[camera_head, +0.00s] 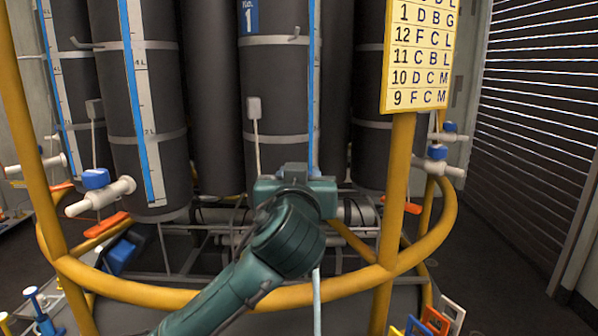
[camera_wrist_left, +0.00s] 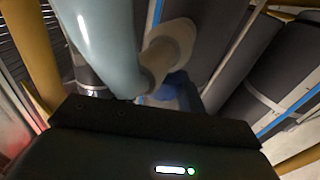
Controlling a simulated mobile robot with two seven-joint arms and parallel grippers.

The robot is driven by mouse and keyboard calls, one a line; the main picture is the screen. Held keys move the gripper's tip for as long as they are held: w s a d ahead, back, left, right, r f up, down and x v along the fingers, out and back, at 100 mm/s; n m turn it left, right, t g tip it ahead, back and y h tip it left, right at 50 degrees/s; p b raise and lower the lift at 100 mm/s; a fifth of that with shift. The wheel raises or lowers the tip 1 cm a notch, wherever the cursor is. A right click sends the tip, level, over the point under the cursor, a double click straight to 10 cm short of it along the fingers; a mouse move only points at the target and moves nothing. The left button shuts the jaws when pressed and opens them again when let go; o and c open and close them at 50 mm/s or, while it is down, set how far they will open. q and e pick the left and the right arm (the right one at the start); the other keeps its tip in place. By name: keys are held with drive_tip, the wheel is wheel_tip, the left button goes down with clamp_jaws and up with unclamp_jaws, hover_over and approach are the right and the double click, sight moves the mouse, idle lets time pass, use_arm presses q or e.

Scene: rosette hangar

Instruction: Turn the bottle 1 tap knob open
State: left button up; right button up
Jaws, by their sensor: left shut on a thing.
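Bottle 1 (camera_head: 272,90) is the dark grey cylinder with the blue number 1 label (camera_head: 248,16) in the middle of the head view. My left gripper (camera_head: 295,185) is at its lower front, and my teal wrist hides its tap there. In the left wrist view, a beige tap body (camera_wrist_left: 168,52) sits just beyond the black gripper body (camera_wrist_left: 155,122). A blue tap knob (camera_wrist_left: 179,88) shows at the gripper's front edge, partly hidden. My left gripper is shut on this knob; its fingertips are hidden. My right gripper is in neither view.
A yellow rail (camera_head: 190,299) curves in front of the bottles, with a yellow post and sign (camera_head: 415,60) to the right. Neighbouring taps have blue knobs, left (camera_head: 96,178) and right (camera_head: 437,152). A pale blue tube (camera_wrist_left: 98,40) passes close to the gripper.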

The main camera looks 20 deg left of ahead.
use_arm(q)
drive_tip(key=n+y, duration=0.1)
drive_tip(key=y, duration=0.1)
drive_tip(key=shift+d+n+g+y, duration=0.15)
drive_tip(key=shift+n+g+y, duration=0.15)
drive_tip(key=shift+n+g, duration=0.1)
drive_tip(key=n+g+y, duration=0.2)
drive_tip(key=y, duration=0.1)
drive_tip(key=shift+f+n+y, duration=0.1)
drive_tip(key=shift+n+y, duration=0.3)
drive_tip(key=n+g+y, duration=0.3)
drive_tip(key=g+y, duration=0.1)
drive_tip(key=shift+n+g, duration=0.3)
drive_tip(key=shift+n, duration=0.1)
drive_tip(key=shift+n+g+y+b, duration=0.35)
drive_tip(key=shift+n+g+y, duration=0.4)
drive_tip(key=shift+g, duration=0.35)
drive_tip(key=shift+n, duration=0.25)
drive_tip(key=o, duration=1)
drive_tip(key=shift+a, duration=0.2)
